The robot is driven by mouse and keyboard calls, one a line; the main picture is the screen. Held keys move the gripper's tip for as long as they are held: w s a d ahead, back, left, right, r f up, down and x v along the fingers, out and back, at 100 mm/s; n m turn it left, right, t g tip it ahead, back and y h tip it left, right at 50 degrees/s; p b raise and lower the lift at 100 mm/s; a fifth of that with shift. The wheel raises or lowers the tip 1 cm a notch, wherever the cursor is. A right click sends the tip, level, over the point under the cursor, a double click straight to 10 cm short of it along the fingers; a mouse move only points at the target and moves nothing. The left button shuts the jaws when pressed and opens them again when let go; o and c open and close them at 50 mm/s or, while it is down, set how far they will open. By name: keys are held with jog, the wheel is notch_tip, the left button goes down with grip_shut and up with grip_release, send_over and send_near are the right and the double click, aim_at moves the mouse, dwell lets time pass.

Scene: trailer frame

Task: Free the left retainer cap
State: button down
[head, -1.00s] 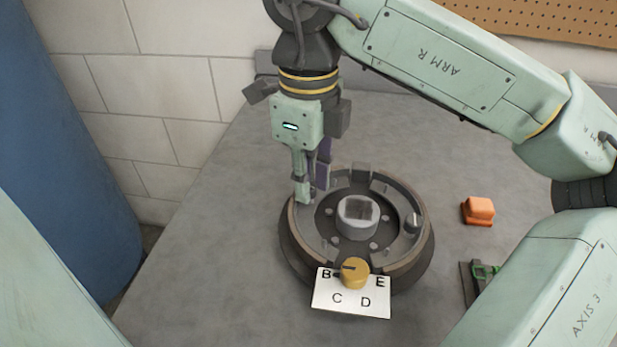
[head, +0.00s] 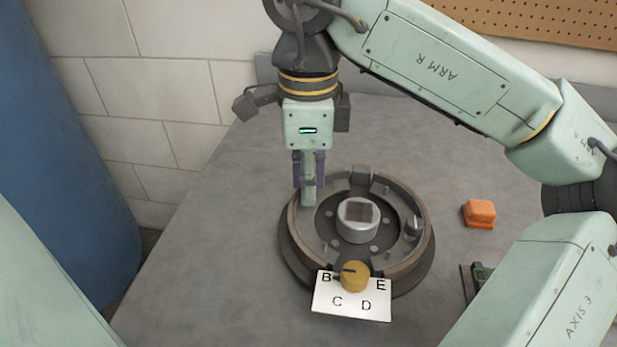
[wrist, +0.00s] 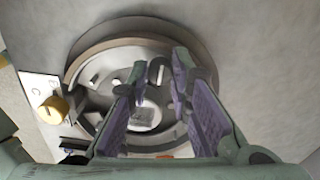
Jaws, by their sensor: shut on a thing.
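The left retainer cap (wrist: 157,71) is a small dark round cap with a pale slot, on the left side of a round dark ring fixture (head: 420,262). My gripper (head: 308,199) points down at the ring's left rim and is shut on this cap; the wrist view shows the cap between the fingertips. In the head view my fingers hide the cap. I cannot tell whether it is loose. A similar cap (head: 413,226) sits on the ring's right side. A silver hub (head: 358,221) stands in the ring's middle.
A yellow knob (head: 355,277) with a dark pointer stands at the ring's front, by a white lettered card (head: 338,304). The grey table (head: 210,250) is clear on the left.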

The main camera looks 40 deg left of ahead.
jog(key=c, duration=1.4)
grip_release()
jog(key=shift+c, duration=0.2)
notch_tip(320, 180, up, 12)
